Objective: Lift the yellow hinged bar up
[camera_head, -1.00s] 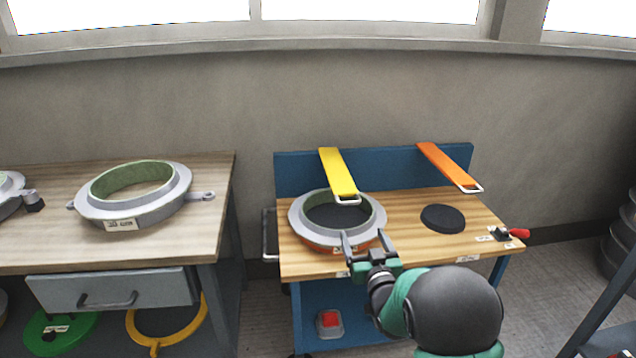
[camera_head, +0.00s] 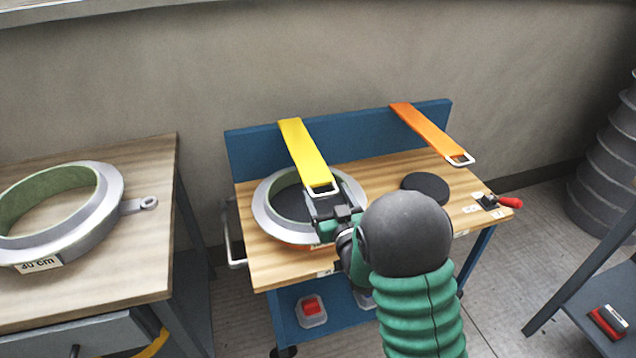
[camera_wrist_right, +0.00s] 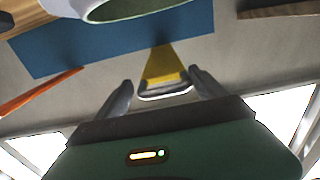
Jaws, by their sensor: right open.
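The yellow hinged bar (camera_head: 303,152) slopes from the blue back panel toward me, over the ring mould (camera_head: 267,212) on the cart. A pale wire loop handle (camera_head: 322,191) is at its near end. My right gripper (camera_head: 326,200) is open at that end, and its fingers partly overlap the handle in the head view. In the right wrist view the yellow bar (camera_wrist_right: 163,66) and its handle (camera_wrist_right: 166,92) show between the two spread fingers (camera_wrist_right: 160,80). I cannot tell whether they touch. My left gripper is not in view.
An orange bar (camera_head: 430,131) hangs from the same blue panel (camera_head: 250,150). A dark disc (camera_head: 426,188) and a red-handled clamp (camera_head: 508,202) are on the cart top to the right. A wooden table with another ring mould (camera_head: 112,215) stands at left.

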